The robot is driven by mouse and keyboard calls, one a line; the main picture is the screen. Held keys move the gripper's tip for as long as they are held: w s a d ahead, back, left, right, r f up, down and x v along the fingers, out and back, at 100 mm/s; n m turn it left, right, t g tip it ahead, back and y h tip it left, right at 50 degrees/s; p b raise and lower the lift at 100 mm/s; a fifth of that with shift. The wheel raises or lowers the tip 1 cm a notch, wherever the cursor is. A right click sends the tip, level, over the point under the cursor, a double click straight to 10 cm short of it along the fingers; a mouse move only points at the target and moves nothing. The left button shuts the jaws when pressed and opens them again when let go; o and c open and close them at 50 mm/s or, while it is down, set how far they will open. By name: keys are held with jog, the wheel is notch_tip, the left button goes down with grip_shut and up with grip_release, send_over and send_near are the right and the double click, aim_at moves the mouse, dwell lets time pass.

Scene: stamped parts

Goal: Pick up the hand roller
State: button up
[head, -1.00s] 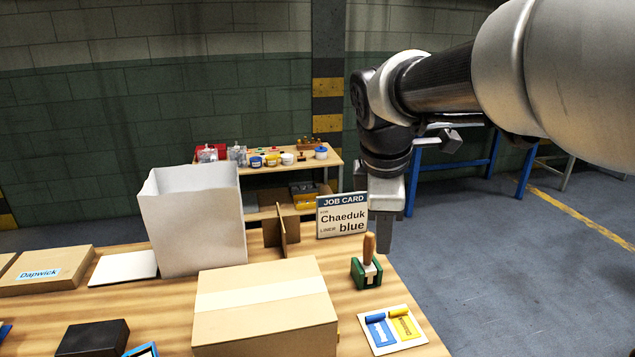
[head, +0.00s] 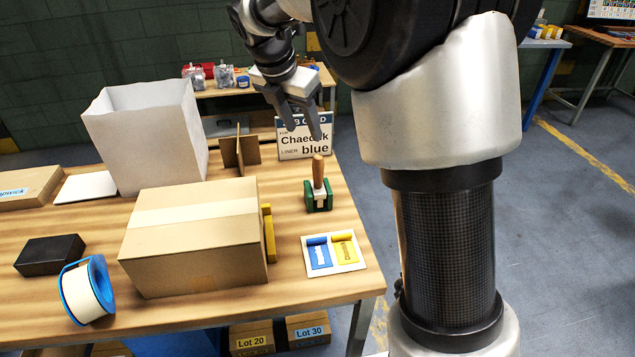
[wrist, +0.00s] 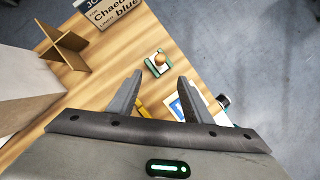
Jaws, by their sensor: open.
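The hand roller (head: 318,172) has an upright wooden handle and stands in a small green holder (head: 326,200) near the table's right edge. Its lower part is largely hidden by the holder. In the wrist view, the handle (wrist: 160,57) is seen nearly from above, just beyond the fingertips and roughly midway between them. My gripper (head: 304,131) is open and empty, above and behind the roller in the head view, in front of the job card. In the wrist view, both fingers (wrist: 161,77) are spread and touch nothing.
A large cardboard box (head: 195,245) stands left of the roller, with a yellow piece (head: 269,235) at its side. A white card with blue and yellow patches (head: 347,267) lies in front. The job card (head: 293,153) and cardboard divider (head: 240,152) stand behind. Table around the holder is clear.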

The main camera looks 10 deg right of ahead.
jog(key=b, duration=0.6)
send_over(318, 187)
jog(key=w, duration=0.1)
notch_tip(318, 187, down, 16)
jog(key=shift+d+f, duration=0.1)
jog(key=shift+d, duration=0.05)
jog(key=c, duration=1.1)
